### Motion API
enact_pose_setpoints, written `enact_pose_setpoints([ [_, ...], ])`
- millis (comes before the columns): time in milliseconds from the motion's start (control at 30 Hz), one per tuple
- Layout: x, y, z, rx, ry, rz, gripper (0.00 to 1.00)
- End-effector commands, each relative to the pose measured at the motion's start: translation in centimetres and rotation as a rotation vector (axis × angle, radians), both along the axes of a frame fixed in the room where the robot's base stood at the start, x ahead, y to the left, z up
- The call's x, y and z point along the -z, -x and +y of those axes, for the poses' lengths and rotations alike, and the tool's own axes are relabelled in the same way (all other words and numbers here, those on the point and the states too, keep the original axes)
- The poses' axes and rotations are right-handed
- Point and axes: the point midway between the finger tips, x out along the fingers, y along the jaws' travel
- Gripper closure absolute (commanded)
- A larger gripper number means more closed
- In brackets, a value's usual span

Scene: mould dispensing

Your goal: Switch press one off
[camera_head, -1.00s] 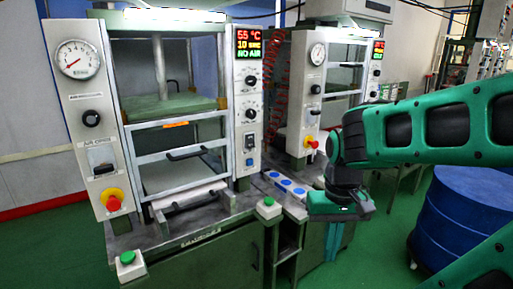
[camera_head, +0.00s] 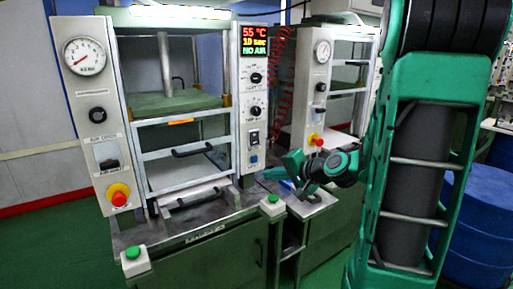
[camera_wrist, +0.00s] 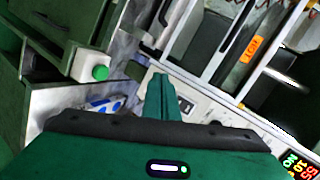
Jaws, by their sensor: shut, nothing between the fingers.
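Press one is the left press, with its display (camera_head: 254,41) lit at 55 °C and reading NO AIR. Its right control panel (camera_head: 251,100) carries knobs, a dark rocker switch (camera_head: 253,137) and a small blue button (camera_head: 253,160). Its left panel has a red button on a yellow base (camera_head: 118,195). My gripper (camera_head: 270,174) is shut and empty, just right of the lower end of the right panel. In the wrist view its closed fingers (camera_wrist: 160,82) point beside the panel (camera_wrist: 205,112), whose display (camera_wrist: 297,167) shows at lower right. I cannot tell whether they touch it.
A second press (camera_head: 320,90) stands to the right, behind my arm. Green buttons on white boxes (camera_head: 133,260) (camera_head: 271,204) sit at the front bench corners. A side ledge with blue items (camera_wrist: 103,105) lies below my gripper. Blue drums (camera_head: 480,220) stand at right.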

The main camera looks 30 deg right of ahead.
Motion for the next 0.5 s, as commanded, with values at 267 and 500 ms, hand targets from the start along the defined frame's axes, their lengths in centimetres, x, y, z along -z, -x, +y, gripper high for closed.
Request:
enact_pose_setpoints([
  [267, -4.5, -2.3, -5.5, 0.218, -0.265, -0.243, 1.0],
  [500, -5.1, -2.4, -6.0, 0.237, -0.291, -0.268, 1.0],
])
